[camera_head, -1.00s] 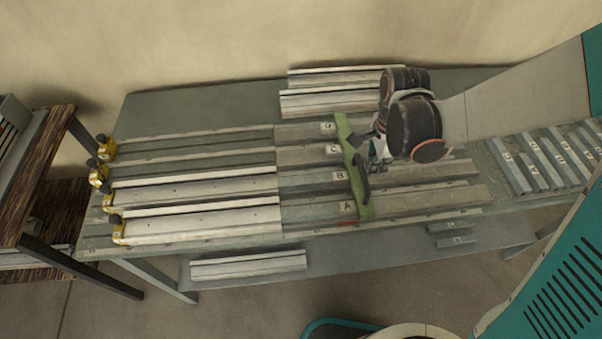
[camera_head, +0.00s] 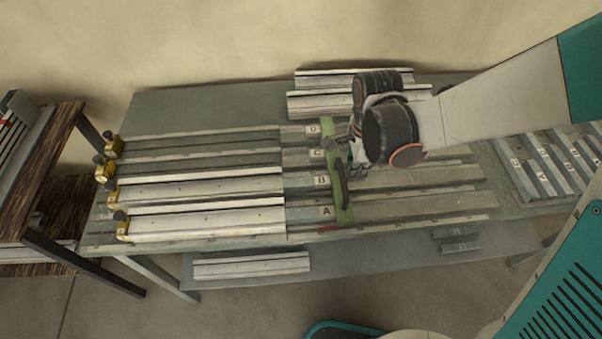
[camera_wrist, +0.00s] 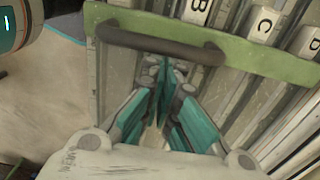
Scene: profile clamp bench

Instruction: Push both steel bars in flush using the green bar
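The green bar (camera_head: 342,205) lies across the bench lanes, with blocks lettered A to D along its left side. Its dark handle (camera_wrist: 160,40) shows in the wrist view. Two pale steel bars, an upper one (camera_head: 200,189) in lane B and a lower one (camera_head: 205,222) in lane A, lie left of the green bar. Their left ends are close to yellow clamps; whether they touch is too small to tell. A visible gap separates their right ends from the green bar. My gripper (camera_wrist: 164,75) has its fingers close together beside the handle, with nothing seen between them.
Yellow clamps (camera_head: 122,225) stand along the left bench end. More profiles (camera_head: 340,103) lie at the back, and one (camera_head: 250,265) lies on the shelf below. Short numbered bars (camera_head: 540,165) lie at the right. A dark shelf rack (camera_head: 40,165) stands left.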

